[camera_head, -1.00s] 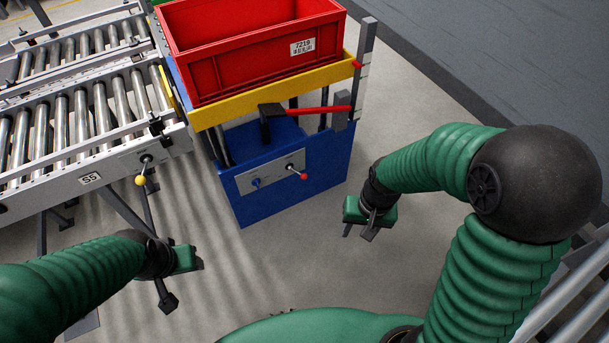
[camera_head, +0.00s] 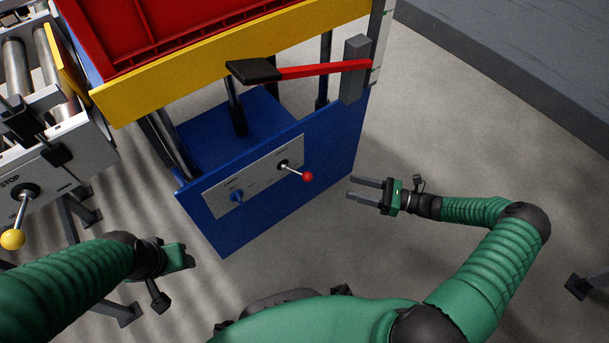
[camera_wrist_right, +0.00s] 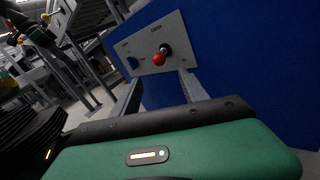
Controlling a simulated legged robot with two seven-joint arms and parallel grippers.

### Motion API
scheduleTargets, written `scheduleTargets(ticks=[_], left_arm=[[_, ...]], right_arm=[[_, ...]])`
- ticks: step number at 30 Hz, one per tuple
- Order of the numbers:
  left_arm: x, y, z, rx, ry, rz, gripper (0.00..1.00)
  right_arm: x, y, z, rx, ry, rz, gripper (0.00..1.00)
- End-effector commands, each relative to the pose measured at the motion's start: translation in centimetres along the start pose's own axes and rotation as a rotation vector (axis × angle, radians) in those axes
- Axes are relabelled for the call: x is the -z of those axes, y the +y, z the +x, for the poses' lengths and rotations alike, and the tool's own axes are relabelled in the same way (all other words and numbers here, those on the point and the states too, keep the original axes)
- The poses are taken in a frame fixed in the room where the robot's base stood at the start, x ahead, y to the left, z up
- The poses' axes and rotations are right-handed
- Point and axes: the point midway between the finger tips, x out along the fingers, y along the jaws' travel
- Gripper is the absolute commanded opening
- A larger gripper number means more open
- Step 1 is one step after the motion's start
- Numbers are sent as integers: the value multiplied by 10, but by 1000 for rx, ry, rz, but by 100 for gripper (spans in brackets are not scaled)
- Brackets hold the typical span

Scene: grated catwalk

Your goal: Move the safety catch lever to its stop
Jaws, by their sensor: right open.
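A short metal lever with a red ball knob (camera_head: 307,176) sticks out of a grey panel (camera_head: 218,198) on the blue lift table's front. In the right wrist view the red ball (camera_wrist_right: 158,59) shows just beyond and between the fingertips. Its label there is too small to read surely.
A blue knob (camera_head: 236,196) sits left of the red-ball lever on the same panel. A red crate (camera_head: 135,28) is on the lift table. A roller conveyor (camera_head: 70,140) with a yellow-ball lever (camera_head: 13,239) stands at left. The floor (camera_head: 420,130) right of the table is clear.

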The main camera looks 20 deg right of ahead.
Motion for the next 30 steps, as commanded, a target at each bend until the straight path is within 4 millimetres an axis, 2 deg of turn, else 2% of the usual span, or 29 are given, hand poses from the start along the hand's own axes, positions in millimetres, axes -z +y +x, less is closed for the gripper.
scheduleTargets(ticks=[12, 18, 22, 29, 30], left_arm=[[-10, 0, 43, 0, -1, 0, 52], [-14, 0, 58, 0, -1, 0, 52], [-14, 0, 60, 0, -1, 0, 52], [-14, 0, 60, 0, -1, 0, 52], [-14, 0, 60, 0, -1, 0, 52]], right_arm=[[7, 1, 107, -7, 5, 0, 52], [6, 1, 145, -6, 5, -1, 52], [3, 1, 155, -4, 6, 0, 52], [2, 2, 156, -3, 6, -1, 52], [2, 2, 156, -4, 6, -1, 49]])
